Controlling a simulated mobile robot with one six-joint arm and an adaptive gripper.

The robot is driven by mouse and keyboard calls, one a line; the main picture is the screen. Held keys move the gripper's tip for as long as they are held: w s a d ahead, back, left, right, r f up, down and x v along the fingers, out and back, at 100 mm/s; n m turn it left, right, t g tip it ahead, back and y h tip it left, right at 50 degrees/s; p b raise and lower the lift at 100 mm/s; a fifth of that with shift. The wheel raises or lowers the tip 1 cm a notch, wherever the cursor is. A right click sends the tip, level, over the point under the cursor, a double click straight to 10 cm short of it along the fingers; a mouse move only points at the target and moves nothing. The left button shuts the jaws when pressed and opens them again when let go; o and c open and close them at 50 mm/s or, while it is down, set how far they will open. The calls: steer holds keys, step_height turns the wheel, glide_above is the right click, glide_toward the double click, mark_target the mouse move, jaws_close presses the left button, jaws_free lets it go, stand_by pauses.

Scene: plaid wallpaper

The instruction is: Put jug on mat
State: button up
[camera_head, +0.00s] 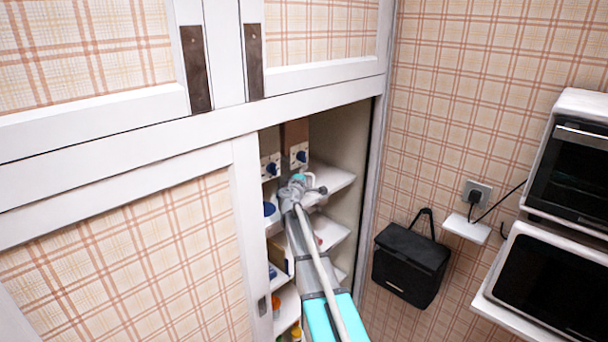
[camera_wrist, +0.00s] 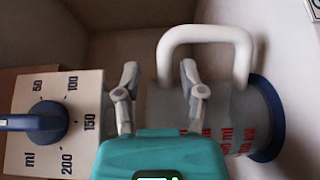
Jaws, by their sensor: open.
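In the wrist view a jug has a pale grey body with red ml markings, a thick white handle (camera_wrist: 205,35) and a blue end (camera_wrist: 268,118). It appears sideways in this view. My gripper (camera_wrist: 160,72) is open. One leg of the handle shows between its two fingers, and the right finger overlaps the handle's loop. I cannot tell whether they touch. In the head view my gripper (camera_head: 300,182) is inside the open cupboard, at an upper shelf, and mostly hides the jug. I cannot make out a mat in either view.
A box with a blue dial and ml numbers (camera_wrist: 55,120) stands close left of my gripper in the wrist view. The cupboard's door (camera_head: 140,270) and frame border the opening. Shelves below hold small items. A black bag (camera_head: 410,260) and ovens (camera_head: 570,180) are at right.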

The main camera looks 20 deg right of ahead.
steer(key=v, duration=0.6)
steer(key=shift+s+a, duration=0.2)
